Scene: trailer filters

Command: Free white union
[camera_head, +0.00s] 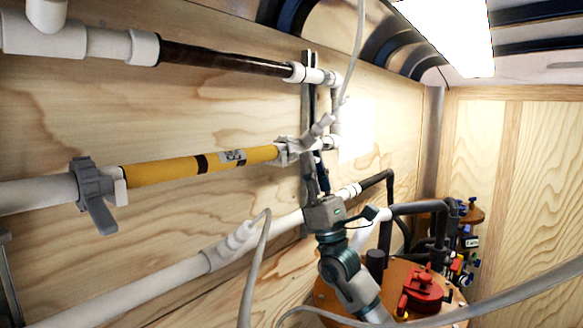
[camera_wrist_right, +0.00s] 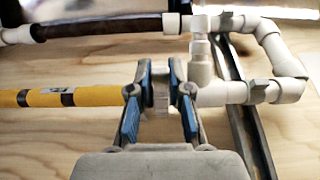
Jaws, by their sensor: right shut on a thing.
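The white union (camera_wrist_right: 158,98) sits between the fingers of my right gripper (camera_wrist_right: 159,88) in the right wrist view. It is at the right end of the yellow filter tube (camera_wrist_right: 75,97), where white pipe continues to the right. The blue-padded fingers are shut on it from both sides and partly cover it. In the head view my right gripper (camera_head: 314,150) reaches up from below to this joint, and the union is hard to make out there. The yellow tube (camera_head: 200,165) lies along the plywood wall, still in line with the pipes. My left gripper is not in view.
A grey clamp with a handle (camera_head: 92,188) is at the yellow tube's left end. A dark brown tube (camera_head: 225,59) runs above, and a white pipe (camera_head: 140,285) runs below. A vertical metal rail (camera_head: 308,85) stands behind the joint. A red fitting (camera_head: 422,290) sits on a wooden-topped drum at right.

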